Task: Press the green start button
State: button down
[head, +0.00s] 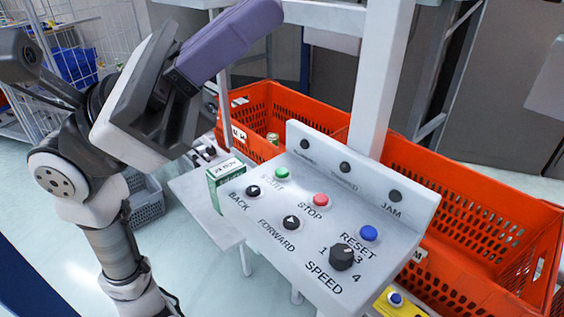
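The green start button (281,174) sits at the upper left of a grey control panel (333,207), above the printed word START. It is fully in view. My gripper (255,22) is raised above and to the left of the panel, apart from it, with its long purple end pointing up and to the right. The purple end looks like one block. I cannot tell whether the fingers are open or shut, or whether the purple part is held.
The panel also bears a red stop button (320,200), a blue reset button (369,233), black back and forward buttons and a speed knob (341,257). A green-and-white box (226,170) stands at its left. Orange totes (480,215) lie behind, beside a white post (379,80).

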jog(key=w+d+f+n+t+y+p, duration=0.15)
jog(key=w+d+f+t+y, duration=0.25)
jog(key=w+d+t+y, duration=0.4)
jog(key=n+t+y+p, duration=0.1)
jog(key=n+y, duration=0.3)
jog(key=y, duration=0.7)
send_over(277, 174)
notch_tip(277, 174, down, 13)
jog(key=shift+f+h, duration=0.1)
jog(key=shift+h, duration=0.2)
notch_tip(277, 174, down, 8)
jog(key=b, duration=0.4)
jog(key=shift+f+b, duration=0.4)
jog(key=shift+b, duration=0.35)
jog(key=shift+f, duration=0.15)
jog(key=shift+f+b, duration=0.25)
jog(key=shift+b, duration=0.45)
